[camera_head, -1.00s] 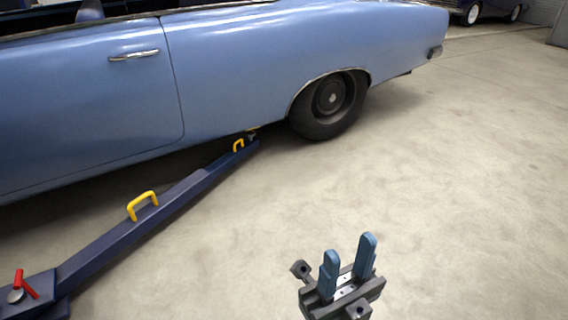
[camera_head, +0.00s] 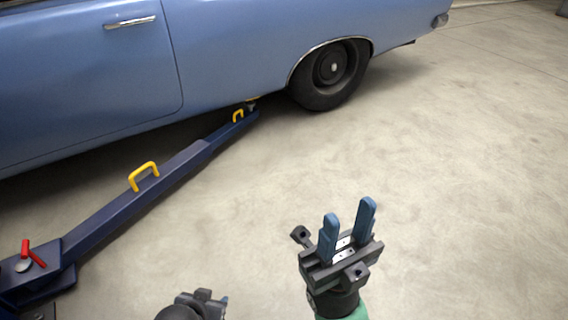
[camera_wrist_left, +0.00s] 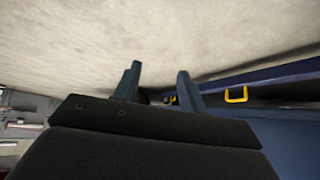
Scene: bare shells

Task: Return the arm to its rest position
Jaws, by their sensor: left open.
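My left gripper (camera_head: 212,302) shows only partly at the bottom edge of the head view, below and right of the dark blue lift arm. In the left wrist view its two blue fingers (camera_wrist_left: 159,72) stand apart with nothing between them; it is open. My right gripper (camera_head: 349,208) is in the lower middle of the head view, fingers upward. Its two blue fingers are apart and empty, over bare floor.
A light blue car (camera_head: 230,60) with a dark rear wheel (camera_head: 333,72) spans the top. A dark blue lift arm (camera_head: 130,208) with yellow handles (camera_head: 143,176) reaches under it; a red lever (camera_head: 27,252) is at its near end. Concrete floor (camera_head: 460,170) at right is clear.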

